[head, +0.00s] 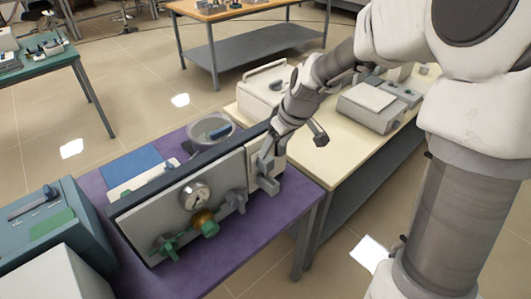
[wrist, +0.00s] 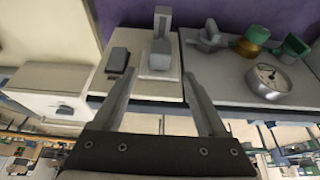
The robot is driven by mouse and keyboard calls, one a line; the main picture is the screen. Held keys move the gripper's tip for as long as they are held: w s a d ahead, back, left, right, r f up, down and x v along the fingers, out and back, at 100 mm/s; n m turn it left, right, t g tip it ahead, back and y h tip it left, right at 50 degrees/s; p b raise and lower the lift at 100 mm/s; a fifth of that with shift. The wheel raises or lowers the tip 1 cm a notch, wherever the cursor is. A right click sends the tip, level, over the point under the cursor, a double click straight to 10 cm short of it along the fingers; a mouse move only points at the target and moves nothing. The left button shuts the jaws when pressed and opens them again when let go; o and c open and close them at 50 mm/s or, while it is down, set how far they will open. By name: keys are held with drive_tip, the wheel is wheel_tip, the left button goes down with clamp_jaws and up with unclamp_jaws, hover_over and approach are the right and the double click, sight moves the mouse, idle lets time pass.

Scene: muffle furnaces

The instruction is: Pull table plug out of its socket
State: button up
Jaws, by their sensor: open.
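A pale grey block, which looks like the table plug (wrist: 160,56), sits on a light plate (wrist: 150,92) at the end of the grey panel. A taller grey piece (wrist: 163,20) stands beside it in the wrist view. My gripper (wrist: 157,80) is open, its two fingers on either side of the plug's line and apart from each other, with nothing held. In the head view, my gripper (head: 267,160) is at the right end of the panel, close to the plate. My gripper partly hides the plug there, and I cannot tell whether the fingers touch it.
The panel (head: 230,172) carries a round gauge (head: 195,195), a brass-and-green valve (head: 205,222) and a green knob (head: 165,246). A dark block (wrist: 118,60) lies beside the plug. The panel stands on a purple table (head: 290,210); a cream table (head: 340,150) adjoins it.

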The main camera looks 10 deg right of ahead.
sight(267, 159)
drive_tip(key=x, duration=0.8)
drive_tip(key=shift+b, duration=0.3)
clamp_jaws()
drive_tip(key=shift+r, duration=0.1)
idle(0.9)
